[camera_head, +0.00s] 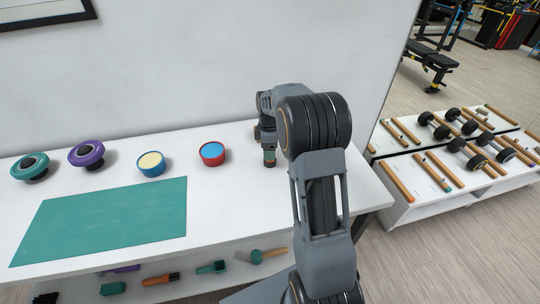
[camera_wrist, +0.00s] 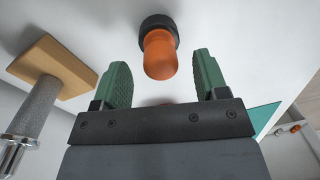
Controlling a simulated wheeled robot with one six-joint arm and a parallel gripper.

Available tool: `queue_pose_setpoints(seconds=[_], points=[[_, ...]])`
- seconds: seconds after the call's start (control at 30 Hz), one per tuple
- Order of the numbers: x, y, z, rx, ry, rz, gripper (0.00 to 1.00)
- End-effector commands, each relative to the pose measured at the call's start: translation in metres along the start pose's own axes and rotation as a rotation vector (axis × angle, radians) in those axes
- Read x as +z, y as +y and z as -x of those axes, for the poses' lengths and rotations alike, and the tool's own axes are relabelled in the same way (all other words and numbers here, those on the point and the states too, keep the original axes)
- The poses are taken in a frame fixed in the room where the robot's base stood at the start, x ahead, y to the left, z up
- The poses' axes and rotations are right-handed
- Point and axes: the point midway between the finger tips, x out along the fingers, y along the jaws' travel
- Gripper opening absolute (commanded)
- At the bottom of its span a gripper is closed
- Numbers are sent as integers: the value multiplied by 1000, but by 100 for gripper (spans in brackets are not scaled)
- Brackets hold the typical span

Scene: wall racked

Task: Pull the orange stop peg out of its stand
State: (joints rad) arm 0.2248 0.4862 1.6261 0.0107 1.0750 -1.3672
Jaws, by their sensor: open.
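The orange stop peg (camera_wrist: 160,56) shows in the wrist view, its rounded end toward the camera. Its other end sits in a dark round stand (camera_wrist: 158,24). My gripper (camera_wrist: 162,66) is open, with one green finger on each side of the peg and a visible gap to both. It holds nothing. In the head view my gripper (camera_head: 268,153) is low over the right part of the white table, partly behind my arm. The peg and stand cannot be made out clearly there.
Beside the gripper in the wrist view is a wooden block (camera_wrist: 52,66) with a grey knurled handle (camera_wrist: 36,108). The white table (camera_head: 235,190) also holds a red-blue bowl (camera_head: 212,154), a blue-yellow bowl (camera_head: 151,165), purple (camera_head: 86,154) and green knobs (camera_head: 30,167), and a green mat (camera_head: 105,220).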

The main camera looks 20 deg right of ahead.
Motion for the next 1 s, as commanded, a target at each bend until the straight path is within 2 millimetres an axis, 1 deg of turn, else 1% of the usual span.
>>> queue_pose_setpoints(seconds=[0.1,0.2,0.47,1.0], points=[[0,0,-13,-1,0,0,67],[0,0,-18,0,0,0,67],[0,0,-20,1,0,0,67],[0,0,-20,1,0,0,16]])
